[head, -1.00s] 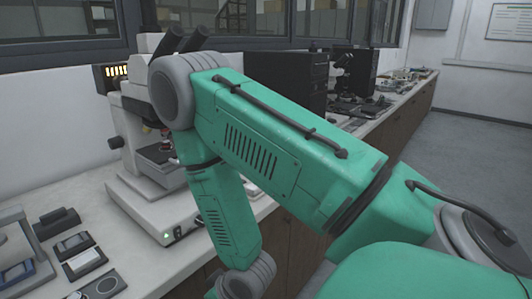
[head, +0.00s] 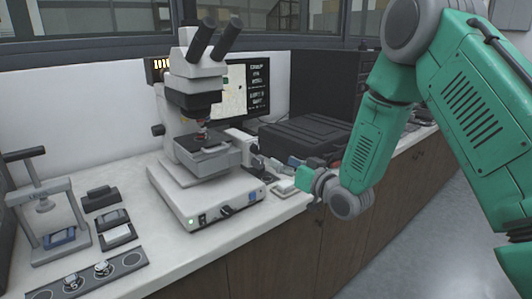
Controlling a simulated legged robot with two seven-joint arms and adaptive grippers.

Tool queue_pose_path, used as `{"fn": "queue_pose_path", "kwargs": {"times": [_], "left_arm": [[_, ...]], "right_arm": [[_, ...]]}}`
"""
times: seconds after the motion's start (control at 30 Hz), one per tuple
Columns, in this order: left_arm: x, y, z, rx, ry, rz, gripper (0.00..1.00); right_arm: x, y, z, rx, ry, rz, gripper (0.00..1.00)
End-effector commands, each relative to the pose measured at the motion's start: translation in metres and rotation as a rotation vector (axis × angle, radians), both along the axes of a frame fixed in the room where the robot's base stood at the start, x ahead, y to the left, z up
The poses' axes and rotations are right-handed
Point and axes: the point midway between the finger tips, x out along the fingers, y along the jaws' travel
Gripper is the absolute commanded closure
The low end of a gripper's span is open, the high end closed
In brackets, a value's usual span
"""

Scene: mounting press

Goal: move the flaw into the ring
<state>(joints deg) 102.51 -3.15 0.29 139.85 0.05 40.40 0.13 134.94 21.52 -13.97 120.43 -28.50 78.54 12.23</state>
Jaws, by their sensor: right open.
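The microscope (head: 205,165) stands on the bench, with a stage (head: 205,148) under its objective. Behind it a monitor (head: 280,88) shows a pale picture with small dark specks on the left and a dark panel of white text on the right. The microscope hides part of the screen. I cannot make out the flaw or the ring at this size. My right gripper (head: 262,166) is open, close to the right side of the microscope stage. I cannot tell whether it touches anything there. My left gripper is out of view.
A small press (head: 42,205) stands at the far left with a blue block in it. Small dark holders (head: 112,219) and a strip with round recesses (head: 100,272) lie beside it. A black case (head: 305,136) is behind my right gripper.

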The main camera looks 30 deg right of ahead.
Motion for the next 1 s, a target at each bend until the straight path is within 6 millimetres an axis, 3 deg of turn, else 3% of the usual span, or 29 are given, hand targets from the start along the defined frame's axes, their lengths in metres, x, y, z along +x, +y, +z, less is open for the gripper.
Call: {"fn": "queue_pose_path", "kwargs": {"times": [0.3,0.5,0.93,0.97,1.0], "left_arm": [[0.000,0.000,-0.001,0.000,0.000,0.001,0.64],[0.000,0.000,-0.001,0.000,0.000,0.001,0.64],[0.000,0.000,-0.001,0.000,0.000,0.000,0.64],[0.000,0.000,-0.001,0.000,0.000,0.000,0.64],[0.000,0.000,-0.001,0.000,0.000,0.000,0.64]], "right_arm": [[0.067,0.006,0.000,-0.005,-0.001,0.003,0.52],[0.095,0.003,-0.001,0.001,-0.001,0.001,0.52],[0.106,0.008,0.001,-0.001,0.001,0.001,0.52],[0.106,0.008,0.001,-0.002,0.001,0.001,0.59],[0.106,0.008,0.001,-0.002,0.001,0.001,0.73]]}}
